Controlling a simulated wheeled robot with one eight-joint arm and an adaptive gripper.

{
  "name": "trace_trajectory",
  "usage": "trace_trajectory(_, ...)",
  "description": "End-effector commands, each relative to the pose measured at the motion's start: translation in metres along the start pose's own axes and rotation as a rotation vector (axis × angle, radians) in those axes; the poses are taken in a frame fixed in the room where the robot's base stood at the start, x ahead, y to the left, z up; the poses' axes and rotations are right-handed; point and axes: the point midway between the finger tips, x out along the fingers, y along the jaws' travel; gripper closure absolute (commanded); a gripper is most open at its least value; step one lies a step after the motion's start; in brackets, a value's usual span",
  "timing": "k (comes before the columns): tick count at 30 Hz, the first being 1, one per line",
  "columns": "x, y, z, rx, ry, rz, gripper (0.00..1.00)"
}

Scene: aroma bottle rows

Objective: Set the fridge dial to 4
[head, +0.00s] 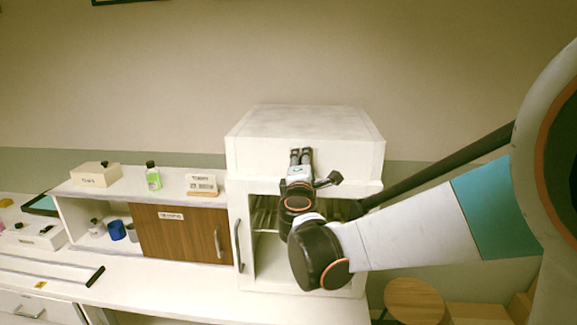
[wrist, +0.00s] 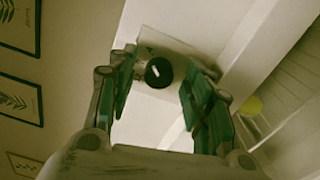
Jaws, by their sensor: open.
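The fridge dial (wrist: 158,71) is a small round black knob with a white pointer mark, on a pale plate (wrist: 178,47) in the wrist view. The pointer slants toward the upper right of that picture. The marks around it are too small to read. My gripper (wrist: 161,77) is open, with one green-padded finger on each side of the dial in the picture. I cannot tell whether either finger touches it. In the head view my gripper (head: 301,155) is at the front of the white fridge's upper part (head: 350,155) and hides the dial.
Below is an open compartment with a wire rack (head: 264,213) and a handled white panel (head: 239,240) at its left. A wooden sliding door (head: 180,235), green bottle (head: 153,177), cream box (head: 96,174) and label stand (head: 202,184) are farther left. The front counter (head: 170,290) is largely clear.

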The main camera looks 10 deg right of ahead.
Motion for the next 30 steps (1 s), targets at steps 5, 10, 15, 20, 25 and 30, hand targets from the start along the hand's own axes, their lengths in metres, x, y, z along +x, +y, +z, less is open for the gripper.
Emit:
trace_trajectory(5, -0.008, 0.001, -0.001, 0.0, 0.001, 0.0, 0.54)
trace_trajectory(10, -0.036, 0.0, -0.001, 0.0, 0.003, 0.001, 0.54)
trace_trajectory(15, -0.073, 0.0, -0.001, 0.0, 0.004, 0.001, 0.54)
trace_trajectory(20, -0.101, 0.0, 0.0, 0.0, 0.003, 0.0, 0.54)
trace_trajectory(25, -0.117, -0.001, 0.0, 0.0, 0.002, 0.0, 0.54)
trace_trajectory(30, -0.122, -0.001, 0.001, 0.0, 0.0, 0.0, 0.54)
